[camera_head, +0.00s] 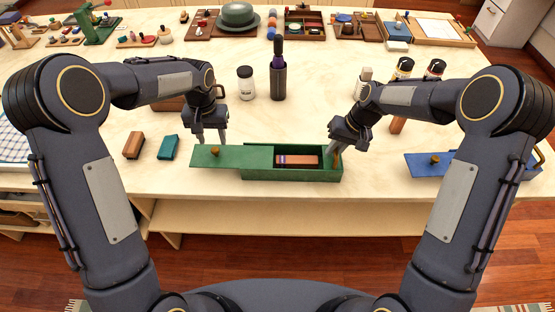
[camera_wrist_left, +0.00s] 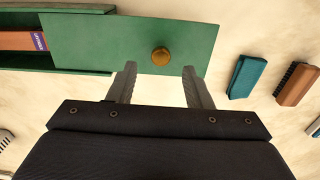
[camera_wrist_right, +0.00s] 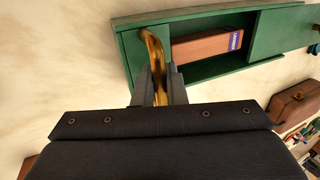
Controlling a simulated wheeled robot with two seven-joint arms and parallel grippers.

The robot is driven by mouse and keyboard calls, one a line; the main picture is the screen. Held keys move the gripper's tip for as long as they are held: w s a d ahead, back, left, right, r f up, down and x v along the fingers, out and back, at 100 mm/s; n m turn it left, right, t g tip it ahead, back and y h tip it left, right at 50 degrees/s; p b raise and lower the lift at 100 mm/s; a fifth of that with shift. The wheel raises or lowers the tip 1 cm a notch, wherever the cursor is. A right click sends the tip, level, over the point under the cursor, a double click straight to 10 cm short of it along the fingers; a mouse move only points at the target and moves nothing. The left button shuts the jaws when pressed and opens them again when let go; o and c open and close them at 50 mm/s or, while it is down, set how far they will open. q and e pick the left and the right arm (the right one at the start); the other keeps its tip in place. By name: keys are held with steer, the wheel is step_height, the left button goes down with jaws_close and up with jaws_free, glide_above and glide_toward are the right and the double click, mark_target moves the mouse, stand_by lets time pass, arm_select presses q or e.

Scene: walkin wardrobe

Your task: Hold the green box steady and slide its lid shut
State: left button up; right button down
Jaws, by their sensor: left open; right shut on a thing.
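The green box (camera_head: 292,175) lies near the table's front edge. Its green lid (camera_head: 240,157) sticks out past the box's left end, leaving the right part of the box open. A round brass knob (camera_head: 215,153) sits near the lid's outer end. A brown block with a purple label (camera_head: 297,160) lies inside the box. My left gripper (camera_head: 210,138) is open just behind the knob; in the left wrist view (camera_wrist_left: 160,72) its fingers stand apart, with the knob beyond their tips. My right gripper (camera_wrist_right: 158,82) is shut on a curved amber-brown handle (camera_wrist_right: 153,45) at the box's right end.
A teal block (camera_head: 168,147) and a brown brush (camera_head: 133,145) lie left of the lid. A blue lid with a knob (camera_head: 425,165) is at the right. A white jar (camera_head: 246,83) and a dark bottle (camera_head: 278,78) stand behind the box. The tabletop between is clear.

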mark_target(215, 150)
arm_select(q)
step_height(215, 150, down, 6)
steer(key=shift+s+f, duration=0.1)
steer(key=shift+f, duration=0.1)
